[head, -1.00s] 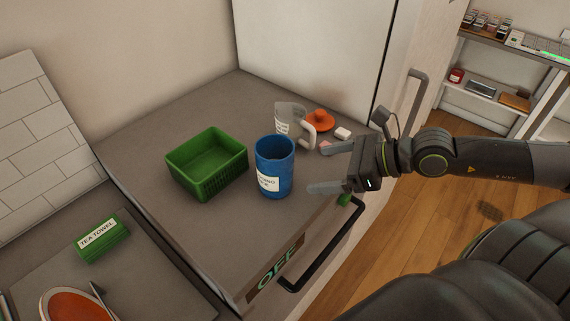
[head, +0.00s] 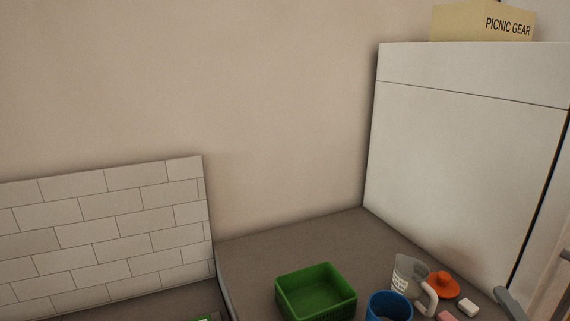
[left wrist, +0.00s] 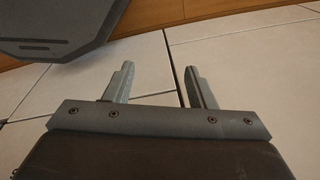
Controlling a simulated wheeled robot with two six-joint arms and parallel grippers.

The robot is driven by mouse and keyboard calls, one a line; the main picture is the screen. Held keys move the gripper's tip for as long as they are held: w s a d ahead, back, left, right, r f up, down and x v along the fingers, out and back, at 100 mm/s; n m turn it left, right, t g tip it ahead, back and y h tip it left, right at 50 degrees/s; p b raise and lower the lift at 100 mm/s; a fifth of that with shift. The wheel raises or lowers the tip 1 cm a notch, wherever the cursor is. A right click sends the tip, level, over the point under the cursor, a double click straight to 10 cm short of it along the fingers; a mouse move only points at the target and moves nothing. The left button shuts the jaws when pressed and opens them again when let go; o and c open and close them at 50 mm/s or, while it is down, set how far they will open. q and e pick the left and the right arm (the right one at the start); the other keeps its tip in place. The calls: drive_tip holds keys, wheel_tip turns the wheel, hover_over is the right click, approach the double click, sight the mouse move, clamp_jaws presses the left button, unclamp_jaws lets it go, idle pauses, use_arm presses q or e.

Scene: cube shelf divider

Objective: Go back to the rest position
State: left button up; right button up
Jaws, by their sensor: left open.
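My left gripper (left wrist: 159,66) shows in the left wrist view. Its two fingers are apart with nothing between them, over pale panels with dark seams. It does not show in the head view. My right gripper's fingers are not in view now. A grey curved part at the lower right edge of the head view looks like part of my right arm.
A green basket (head: 316,290), a blue container (head: 389,306), a clear jug (head: 409,276) and an orange lid-like thing (head: 443,285) stand on the grey counter (head: 290,246). A white cabinet (head: 460,160) with a picnic gear box (head: 482,22) on top is behind.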

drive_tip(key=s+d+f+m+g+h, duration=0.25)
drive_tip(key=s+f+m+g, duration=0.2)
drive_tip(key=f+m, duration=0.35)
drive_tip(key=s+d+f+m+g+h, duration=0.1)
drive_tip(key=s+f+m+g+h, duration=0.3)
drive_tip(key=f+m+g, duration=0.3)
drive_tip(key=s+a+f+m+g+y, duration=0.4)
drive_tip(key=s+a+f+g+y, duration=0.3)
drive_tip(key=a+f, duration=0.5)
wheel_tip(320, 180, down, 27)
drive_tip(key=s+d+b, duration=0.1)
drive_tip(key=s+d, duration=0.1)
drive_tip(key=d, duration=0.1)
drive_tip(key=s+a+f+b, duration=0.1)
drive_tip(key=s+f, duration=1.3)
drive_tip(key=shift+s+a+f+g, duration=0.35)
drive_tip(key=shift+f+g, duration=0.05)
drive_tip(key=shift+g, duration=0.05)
